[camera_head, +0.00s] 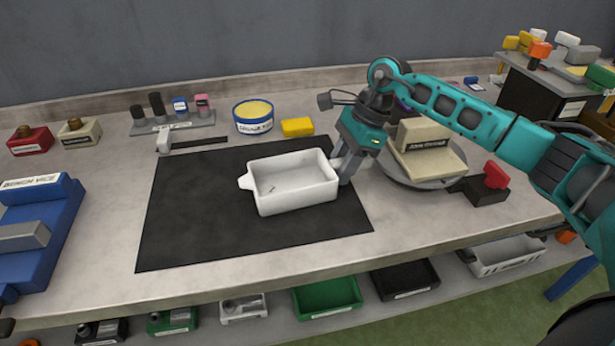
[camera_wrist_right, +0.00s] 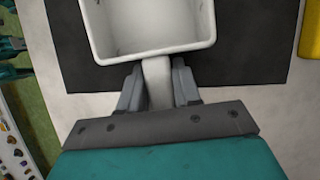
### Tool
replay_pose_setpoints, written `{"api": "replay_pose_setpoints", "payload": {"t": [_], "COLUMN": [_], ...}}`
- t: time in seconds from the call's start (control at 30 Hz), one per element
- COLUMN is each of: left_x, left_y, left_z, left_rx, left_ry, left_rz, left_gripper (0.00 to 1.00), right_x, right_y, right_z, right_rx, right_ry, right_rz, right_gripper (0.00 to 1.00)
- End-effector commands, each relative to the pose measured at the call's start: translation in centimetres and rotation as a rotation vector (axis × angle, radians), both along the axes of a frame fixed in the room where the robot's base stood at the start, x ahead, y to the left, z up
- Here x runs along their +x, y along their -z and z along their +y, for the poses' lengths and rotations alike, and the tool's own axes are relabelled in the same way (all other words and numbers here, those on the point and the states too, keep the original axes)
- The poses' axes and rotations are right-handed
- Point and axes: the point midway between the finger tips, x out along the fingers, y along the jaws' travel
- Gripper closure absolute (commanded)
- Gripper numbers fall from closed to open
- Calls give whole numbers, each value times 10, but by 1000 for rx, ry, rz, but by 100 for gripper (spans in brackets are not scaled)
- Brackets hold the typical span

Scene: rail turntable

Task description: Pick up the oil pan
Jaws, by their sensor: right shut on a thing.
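The oil pan (camera_head: 290,205) is a white, open rectangular tray with a small spout on its left side and a handle on its right. It is on or just above the black mat (camera_head: 190,235); I cannot tell which. My right gripper (camera_head: 343,168) is at the pan's right end, shut on the handle. In the right wrist view the handle (camera_wrist_right: 157,82) sits between the two fingers (camera_wrist_right: 158,92), and the pan's near wall (camera_wrist_right: 150,52) is just beyond them. My left gripper is not in view.
A turntable (camera_head: 420,180) with a beige block (camera_head: 425,145) stands right of the mat, close to my right arm. A grease tub (camera_head: 253,118), a yellow block (camera_head: 297,127) and a hammer (camera_head: 165,142) lie behind the mat. A blue bench vice (camera_head: 40,230) is at left.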

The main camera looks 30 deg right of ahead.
Motion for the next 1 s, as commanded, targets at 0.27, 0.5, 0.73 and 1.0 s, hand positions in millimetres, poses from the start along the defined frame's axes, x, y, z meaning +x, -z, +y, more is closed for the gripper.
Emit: {"api": "replay_pose_setpoints", "payload": {"t": [0.27,0.5,0.73,1.0], "left_x": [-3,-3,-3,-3], "left_y": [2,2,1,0], "left_z": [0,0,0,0], "left_rx": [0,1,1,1], "left_ry": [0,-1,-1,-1], "left_rz": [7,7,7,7], "left_gripper": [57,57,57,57], "right_x": [0,0,1,2], "right_y": [0,-1,-5,-43], "right_z": [0,0,0,0], "right_rx": [0,1,2,1], "right_ry": [0,1,0,0], "right_rz": [-1,-2,-3,-9], "right_gripper": [100,100,100,100]}}
